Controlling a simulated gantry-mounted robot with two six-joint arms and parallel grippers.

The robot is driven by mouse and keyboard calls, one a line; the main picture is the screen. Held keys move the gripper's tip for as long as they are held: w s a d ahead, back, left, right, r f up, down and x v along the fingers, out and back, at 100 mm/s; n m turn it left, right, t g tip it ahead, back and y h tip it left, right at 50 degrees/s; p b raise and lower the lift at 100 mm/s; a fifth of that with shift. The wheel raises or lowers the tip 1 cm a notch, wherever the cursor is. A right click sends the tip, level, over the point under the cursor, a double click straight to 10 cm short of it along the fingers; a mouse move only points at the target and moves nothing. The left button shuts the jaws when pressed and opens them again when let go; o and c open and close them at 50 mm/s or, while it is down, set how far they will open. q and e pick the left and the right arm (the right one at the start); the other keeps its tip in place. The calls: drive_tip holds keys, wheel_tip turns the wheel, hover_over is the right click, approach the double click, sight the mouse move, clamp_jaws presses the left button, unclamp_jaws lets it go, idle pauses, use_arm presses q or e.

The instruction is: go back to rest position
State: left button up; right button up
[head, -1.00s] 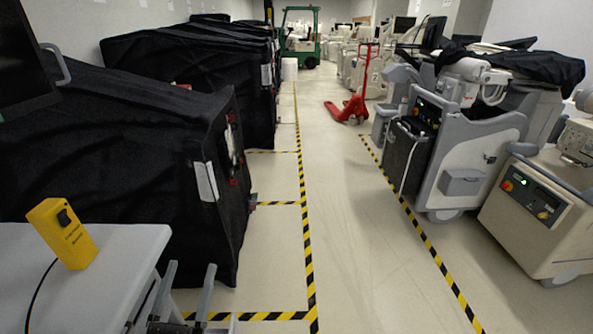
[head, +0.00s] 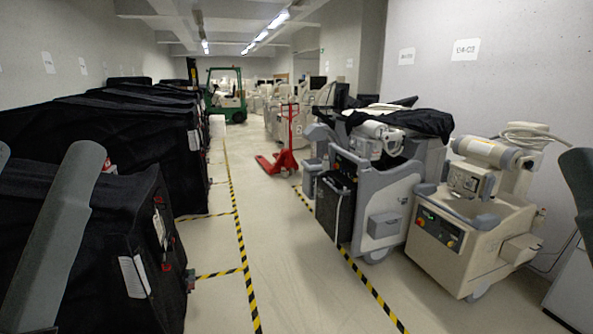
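Neither of my grippers shows in the head view. A grey rounded arm link of mine stands upright at the left edge, in front of the black covered carts. Another dark grey part, likely of my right arm, shows at the right edge. Whether either gripper holds anything is hidden.
Black covered carts (head: 105,225) line the left. Cream and grey machines (head: 465,245) stand on the right. A red pallet jack (head: 285,160) and a green forklift (head: 226,95) are farther back. The aisle floor (head: 285,250) between yellow-black tape lines is clear.

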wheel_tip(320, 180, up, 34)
drive_tip(key=p, duration=3)
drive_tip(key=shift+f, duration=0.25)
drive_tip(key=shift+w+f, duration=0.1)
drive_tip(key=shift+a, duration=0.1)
